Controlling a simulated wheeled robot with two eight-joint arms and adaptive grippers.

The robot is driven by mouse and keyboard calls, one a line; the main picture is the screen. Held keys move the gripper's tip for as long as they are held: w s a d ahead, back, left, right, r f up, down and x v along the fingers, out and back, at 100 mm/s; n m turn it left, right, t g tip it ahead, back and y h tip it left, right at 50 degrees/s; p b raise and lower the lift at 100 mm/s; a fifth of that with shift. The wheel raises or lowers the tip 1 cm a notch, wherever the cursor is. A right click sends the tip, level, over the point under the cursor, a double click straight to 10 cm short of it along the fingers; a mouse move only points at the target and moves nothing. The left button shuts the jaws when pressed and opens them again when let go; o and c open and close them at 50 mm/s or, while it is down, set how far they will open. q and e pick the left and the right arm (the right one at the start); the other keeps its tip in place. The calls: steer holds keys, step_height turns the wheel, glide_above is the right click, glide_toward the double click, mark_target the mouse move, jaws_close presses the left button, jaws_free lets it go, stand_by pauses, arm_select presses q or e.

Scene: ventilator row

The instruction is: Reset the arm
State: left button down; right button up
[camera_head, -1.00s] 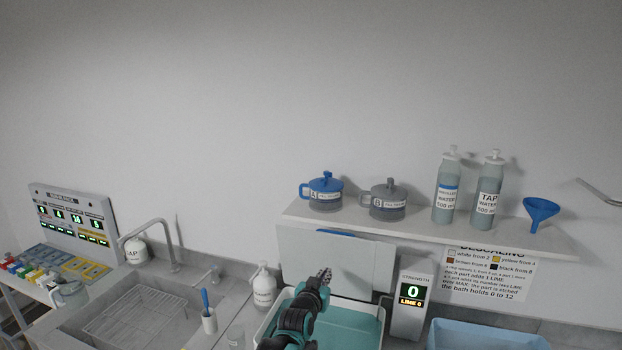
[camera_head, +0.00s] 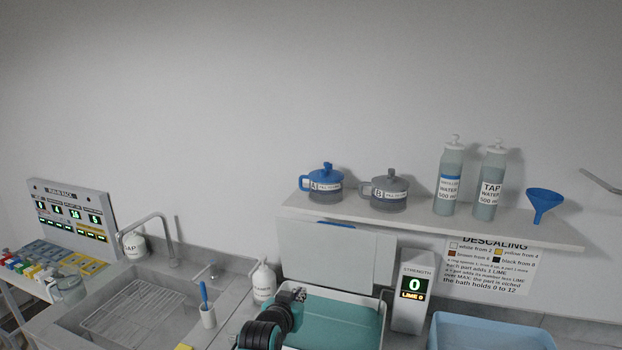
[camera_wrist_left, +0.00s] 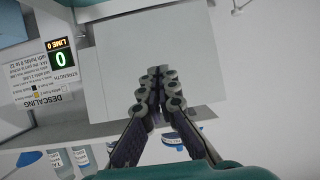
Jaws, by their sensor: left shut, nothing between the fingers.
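My left gripper (camera_head: 299,294) is low in the head view, over the left part of the teal-floored bath tray (camera_head: 340,318). Its fingers are together with nothing between them. In the left wrist view the gripper (camera_wrist_left: 157,78) shows close up, fingertips together, in front of a pale grey panel (camera_wrist_left: 200,50). The picture there is upside down. My right gripper does not show in either view.
A strength meter (camera_head: 411,295) reading 0 stands right of the tray, then a blue bin (camera_head: 490,333). A shelf (camera_head: 420,227) above holds two jugs, two water bottles and a blue funnel (camera_head: 544,203). A white bottle (camera_head: 263,282), brush cup (camera_head: 208,316) and sink (camera_head: 135,305) lie left.

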arm_select(q)
steer(key=s+a+f+n+g+y+b, duration=0.1)
steer(key=s+a+f, duration=0.4)
steer(key=s, duration=0.5)
steer(key=s+a+f+n+g+y+b, duration=0.1)
steer(key=s+a+f+g+b, duration=0.2)
steer(key=s, duration=0.7)
steer(key=s+a+f+n+g+y+b, duration=0.1)
steer(key=s+a+f+g+b, duration=0.1)
steer(key=s+a+f, duration=0.4)
steer(key=s+f+b, duration=0.1)
steer(key=s+f, duration=0.1)
steer(key=s, duration=0.2)
steer(key=shift+s+a+f+y, duration=0.25)
steer(key=shift+s+a+y, duration=0.05)
steer(key=shift+s+a, duration=0.1)
